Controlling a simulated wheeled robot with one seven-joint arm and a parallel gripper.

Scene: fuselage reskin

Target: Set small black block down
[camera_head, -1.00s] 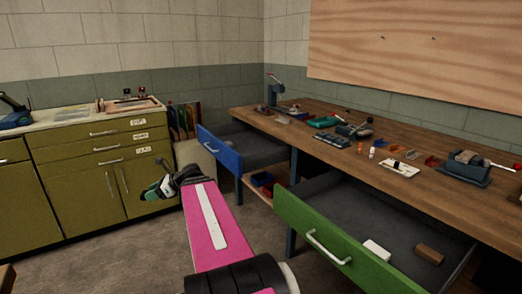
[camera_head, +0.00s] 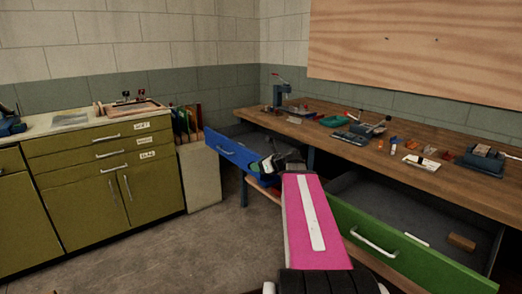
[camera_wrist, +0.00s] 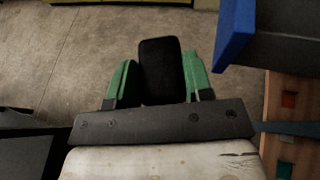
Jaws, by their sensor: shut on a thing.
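The small black block (camera_wrist: 161,70) is held between the green fingers of my gripper (camera_wrist: 160,82) in the wrist view. Bare concrete floor shows beneath and beyond it. In the head view my gripper (camera_head: 268,166) is in front of the open blue drawer (camera_head: 233,152), at the end of my pink arm. The block cannot be made out clearly there. The blue drawer's corner (camera_wrist: 236,30) is at the upper right of the wrist view, to the right of the block and apart from it.
An open green drawer (camera_head: 400,245) holds a brown block (camera_head: 461,242) and a white piece (camera_head: 417,240). The wooden workbench (camera_head: 345,155) carries several tools and small parts. Olive cabinets (camera_head: 100,190) stand at left. The floor (camera_head: 190,250) between is clear.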

